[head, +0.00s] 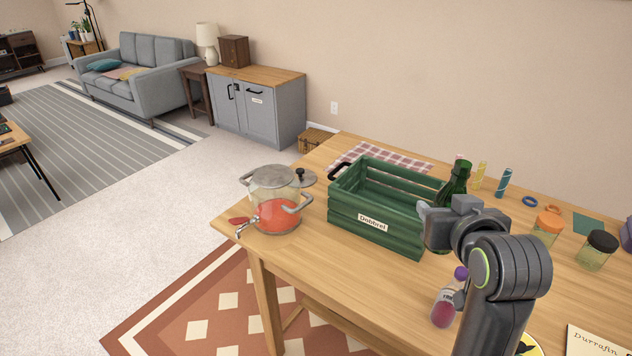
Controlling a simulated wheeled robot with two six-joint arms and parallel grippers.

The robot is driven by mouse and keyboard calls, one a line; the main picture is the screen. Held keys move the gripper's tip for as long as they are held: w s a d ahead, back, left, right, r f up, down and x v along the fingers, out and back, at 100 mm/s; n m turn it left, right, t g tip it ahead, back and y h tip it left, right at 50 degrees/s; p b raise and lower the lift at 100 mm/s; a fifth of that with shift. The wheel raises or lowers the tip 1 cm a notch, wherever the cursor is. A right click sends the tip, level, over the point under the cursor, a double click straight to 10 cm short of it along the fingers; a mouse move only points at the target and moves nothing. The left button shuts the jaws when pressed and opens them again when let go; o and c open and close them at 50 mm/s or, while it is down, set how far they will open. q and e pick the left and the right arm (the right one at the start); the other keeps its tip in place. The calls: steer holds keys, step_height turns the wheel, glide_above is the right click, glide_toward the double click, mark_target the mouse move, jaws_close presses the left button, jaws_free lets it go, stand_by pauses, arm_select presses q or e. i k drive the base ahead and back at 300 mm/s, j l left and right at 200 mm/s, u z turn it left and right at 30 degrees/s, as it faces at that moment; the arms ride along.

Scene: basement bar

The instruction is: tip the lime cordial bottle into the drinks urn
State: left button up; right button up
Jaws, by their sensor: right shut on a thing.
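The drinks urn (272,188) is a clear round vessel near the table's left end, with red liquid inside and a red-handled tap at its lower left. A lid with a dark knob (302,178) shows just behind its right side. A dark green bottle (456,181), which looks like the lime cordial, is upright to the right of the green crate. My right gripper (426,212) is shut on this bottle and hides its middle. I cannot tell whether the bottle's base touches the table. My left gripper is out of view.
The green slatted crate (374,226) stands between urn and bottle. A small purple-capped bottle (443,309) is beside my right arm. Jars with orange (546,230) and black (597,250) lids stand to the right. Bare tabletop lies in front of the crate.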

mark_target(274, 190)
steer(key=i+j+u, duration=0.15)
steer(key=i+j, duration=0.2)
steer(key=j, duration=0.15)
steer(key=i+j+u, duration=0.2)
steer(key=i+j, duration=0.15)
steer(key=j, duration=0.1)
